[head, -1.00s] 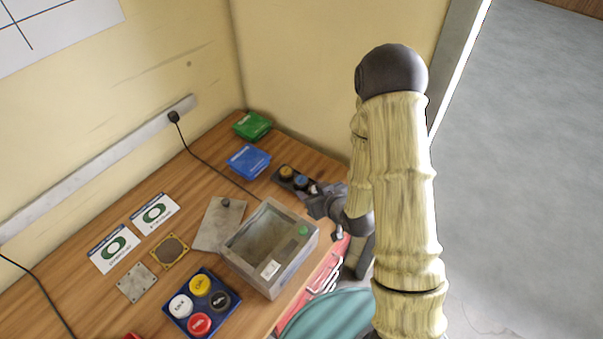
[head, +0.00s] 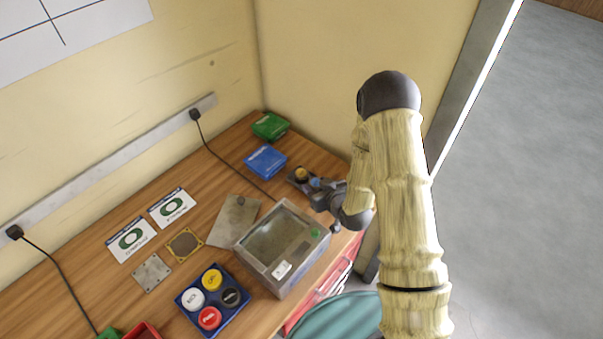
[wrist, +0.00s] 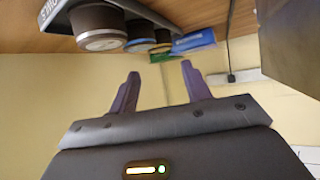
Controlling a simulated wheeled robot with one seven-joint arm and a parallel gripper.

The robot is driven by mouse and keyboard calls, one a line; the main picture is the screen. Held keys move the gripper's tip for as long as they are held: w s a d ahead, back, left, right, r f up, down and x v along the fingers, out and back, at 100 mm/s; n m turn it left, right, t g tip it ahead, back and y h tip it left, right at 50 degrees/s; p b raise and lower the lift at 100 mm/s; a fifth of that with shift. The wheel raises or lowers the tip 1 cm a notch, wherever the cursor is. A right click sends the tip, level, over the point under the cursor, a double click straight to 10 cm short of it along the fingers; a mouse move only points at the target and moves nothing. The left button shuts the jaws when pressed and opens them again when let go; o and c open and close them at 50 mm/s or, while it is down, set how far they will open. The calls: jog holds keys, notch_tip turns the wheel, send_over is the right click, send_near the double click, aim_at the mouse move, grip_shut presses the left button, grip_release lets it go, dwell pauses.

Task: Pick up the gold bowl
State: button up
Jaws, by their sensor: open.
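The gold bowl (head: 301,174) is a small round piece at the far end of a dark tray (head: 291,180) on the wooden bench. A blue bowl (head: 315,183) sits beside it. In the wrist view, which is upside down, the gold bowl (wrist: 159,48) shows past the blue bowl (wrist: 137,45) and a nearer silver-topped one (wrist: 102,40). My gripper (wrist: 160,70) is open with nothing between its fingers. In the head view my gripper (head: 324,194) is at the tray's near end and hides part of it.
An open grey box (head: 282,245) stands close to my gripper. Blue (head: 266,161) and green (head: 270,126) cases lie behind the tray. A blue tray of coloured round pieces (head: 212,299) is at the front. A teal seat (head: 340,318) is below the bench edge.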

aim_at(302, 174)
jog(key=p+x, duration=0.1)
jog(key=x, duration=0.3)
jog(key=shift+w+a+f, duration=0.1)
jog(key=shift+w+a, duration=0.1)
jog(key=shift+w+a+f, duration=0.1)
jog(key=shift+w+f, duration=0.05)
jog(key=shift+w, duration=0.05)
jog(key=shift+p, duration=0.45)
jog(key=shift+w+a+f+p, duration=0.1)
jog(key=shift+w+a+p, duration=0.1)
jog(key=shift+w+p, duration=0.1)
jog(key=shift+p+x, duration=0.85)
jog(key=shift+x, duration=1.25)
jog(key=shift+w, duration=0.1)
jog(key=c, duration=0.6)
